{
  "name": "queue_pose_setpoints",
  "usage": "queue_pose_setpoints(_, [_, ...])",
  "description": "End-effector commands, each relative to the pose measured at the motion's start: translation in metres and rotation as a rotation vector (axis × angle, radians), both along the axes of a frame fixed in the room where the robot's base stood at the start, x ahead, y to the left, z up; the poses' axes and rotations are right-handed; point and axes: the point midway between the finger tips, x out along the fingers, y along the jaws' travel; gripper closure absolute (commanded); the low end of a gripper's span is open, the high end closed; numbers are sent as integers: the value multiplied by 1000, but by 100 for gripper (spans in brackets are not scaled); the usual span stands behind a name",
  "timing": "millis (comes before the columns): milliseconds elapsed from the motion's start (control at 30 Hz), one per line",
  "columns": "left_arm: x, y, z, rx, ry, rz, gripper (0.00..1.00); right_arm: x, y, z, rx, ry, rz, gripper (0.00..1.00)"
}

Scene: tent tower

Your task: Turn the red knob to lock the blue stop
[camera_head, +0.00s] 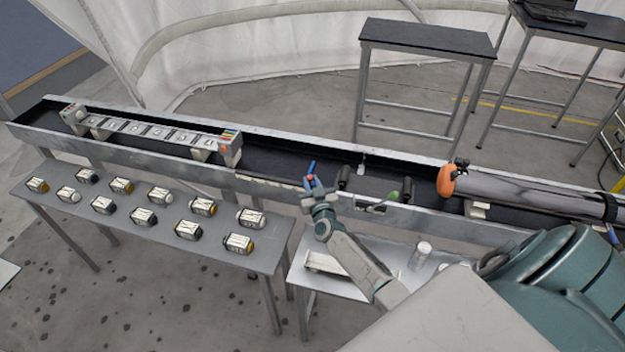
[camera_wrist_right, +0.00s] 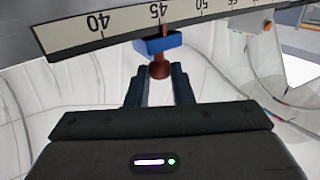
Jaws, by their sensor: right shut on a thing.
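The blue stop (camera_head: 312,168) stands at the near rail of the long conveyor in the head view. The red knob (camera_head: 310,179) is just below it, small and partly hidden by my right gripper (camera_head: 314,190). In the right wrist view, the blue stop (camera_wrist_right: 157,46) sits against a ruled scale (camera_wrist_right: 125,27), near the 45 mark, with a thin red pointer above it. The red knob (camera_wrist_right: 160,70) projects from the stop between the two dark fingers of my right gripper (camera_wrist_right: 159,77), which is shut on it. My left gripper is not in view.
The conveyor (camera_head: 270,190) crosses the scene, with a long numbered unit (camera_head: 150,131) at its left. A grey table (camera_head: 150,230) in front holds several small labelled jars. A small side table (camera_head: 300,276) is under my right arm. An orange object (camera_head: 446,181) is at right.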

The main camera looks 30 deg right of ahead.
Motion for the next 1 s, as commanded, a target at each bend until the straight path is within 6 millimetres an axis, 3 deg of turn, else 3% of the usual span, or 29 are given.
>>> queue_pose_setpoints(33, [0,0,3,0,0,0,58,3,1,7,1,-10,-24,100])
queue_pose_setpoints(333, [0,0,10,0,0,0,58,6,6,6,4,-4,-239,100])
queue_pose_setpoints(700, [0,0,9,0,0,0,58,11,11,3,4,1,-552,100])
queue_pose_setpoints(1000, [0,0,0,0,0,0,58,13,12,2,2,-2,-704,100])
